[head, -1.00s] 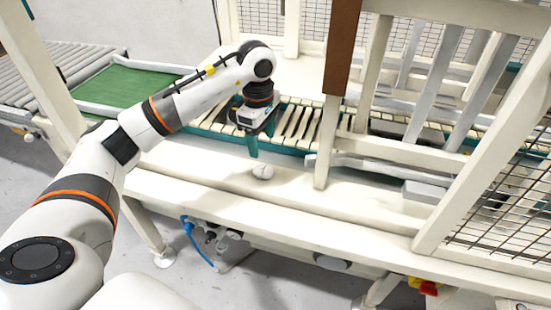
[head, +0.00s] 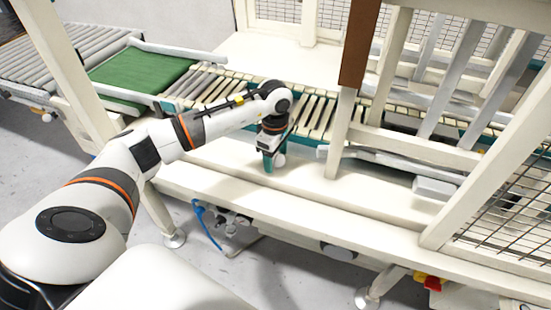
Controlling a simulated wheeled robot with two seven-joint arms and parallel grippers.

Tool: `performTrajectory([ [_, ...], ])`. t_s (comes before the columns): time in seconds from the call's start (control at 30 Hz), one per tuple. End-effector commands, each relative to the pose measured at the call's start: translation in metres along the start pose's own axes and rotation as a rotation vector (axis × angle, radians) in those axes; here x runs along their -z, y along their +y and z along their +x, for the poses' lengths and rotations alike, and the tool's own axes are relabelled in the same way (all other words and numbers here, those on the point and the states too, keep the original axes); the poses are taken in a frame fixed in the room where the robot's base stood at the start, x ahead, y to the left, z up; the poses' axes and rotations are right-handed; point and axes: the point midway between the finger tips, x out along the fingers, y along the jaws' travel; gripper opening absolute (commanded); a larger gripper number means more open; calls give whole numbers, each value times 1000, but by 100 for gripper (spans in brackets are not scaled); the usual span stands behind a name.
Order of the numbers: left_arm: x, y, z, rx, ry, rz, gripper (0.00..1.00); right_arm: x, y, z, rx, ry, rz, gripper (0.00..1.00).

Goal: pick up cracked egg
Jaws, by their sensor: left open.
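A white egg (head: 280,160) lies on the cream ledge in front of the slatted conveyor. It is small and partly hidden by a finger, and no crack can be made out on it. My left gripper (head: 272,162), with teal fingers, points down and is open at the egg, its visible finger just left of and in front of it. Whether the egg lies between the fingers or touches them cannot be told. My right gripper is not in view.
The slatted conveyor (head: 313,115) runs behind the ledge (head: 230,157). A brown-topped post (head: 360,45) and a grey rail (head: 400,157) stand right of the gripper. A green belt (head: 140,75) lies at the left. The ledge's front strip is clear.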

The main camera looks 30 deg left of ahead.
Motion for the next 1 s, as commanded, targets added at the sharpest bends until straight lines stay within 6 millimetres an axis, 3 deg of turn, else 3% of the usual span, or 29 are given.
performTrajectory([
  [0.23, 0, 0, 2, 1, 0, 0, 65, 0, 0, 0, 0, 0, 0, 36],
  [0.47, 0, 0, 2, 1, 0, 0, 31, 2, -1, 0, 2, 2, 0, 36],
  [0.8, 0, -1, -1, 2, 0, 0, 31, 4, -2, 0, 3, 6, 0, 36],
  [1.0, -1, -2, -30, 6, -1, 0, 31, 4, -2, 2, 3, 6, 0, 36],
])
